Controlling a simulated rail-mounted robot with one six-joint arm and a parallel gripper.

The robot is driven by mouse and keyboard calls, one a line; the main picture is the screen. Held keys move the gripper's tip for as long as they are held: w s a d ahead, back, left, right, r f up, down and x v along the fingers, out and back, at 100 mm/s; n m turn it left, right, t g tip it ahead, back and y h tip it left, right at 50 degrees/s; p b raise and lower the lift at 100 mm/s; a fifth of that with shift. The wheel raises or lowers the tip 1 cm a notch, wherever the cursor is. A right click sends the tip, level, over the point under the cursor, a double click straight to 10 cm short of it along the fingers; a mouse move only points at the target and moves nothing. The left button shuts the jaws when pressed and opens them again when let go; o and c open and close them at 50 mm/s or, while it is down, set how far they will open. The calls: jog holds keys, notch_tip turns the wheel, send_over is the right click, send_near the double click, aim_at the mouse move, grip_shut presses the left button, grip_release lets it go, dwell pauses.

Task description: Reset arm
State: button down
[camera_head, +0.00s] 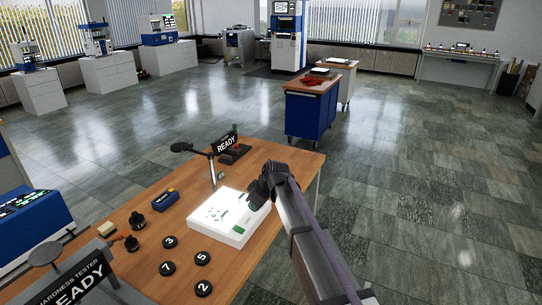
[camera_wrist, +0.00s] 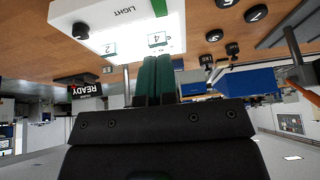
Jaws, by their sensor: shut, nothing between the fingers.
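My gripper (camera_head: 255,198) is at the right edge of the wooden bench, over the right end of a white box with a lit top. My arm reaches up to it from the lower right. In the wrist view my gripper's green fingers (camera_wrist: 154,62) are together, with nothing between them. The white box (camera_wrist: 95,14) shows beyond the fingertips there, with the word LIGHT and green-marked pieces on its lit face. The same white box (camera_head: 236,237) lies on the bench in the head view. I cannot tell whether the fingers touch it.
Several numbered black discs (camera_head: 203,289) lie on the bench (camera_head: 140,265). A blue box (camera_head: 165,201) and a READY device (camera_head: 232,152) stand near the white box. A hardness tester (camera_head: 75,280) is at lower left. A blue cart (camera_head: 310,112) stands behind; the floor right is clear.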

jog(key=s+d+f+m+g+h, duration=0.1)
jog(key=s+d+m, duration=0.5)
jog(key=s+d, duration=0.7)
jog(key=s+d+f+m+g+h, duration=0.1)
jog(key=s+d+m+h, duration=0.3)
jog(key=s+d, duration=1)
jog(key=d+m, duration=0.2)
jog(key=m, duration=0.1)
jog(key=shift+s+d, duration=0.2)
jog(key=shift+s, duration=0.1)
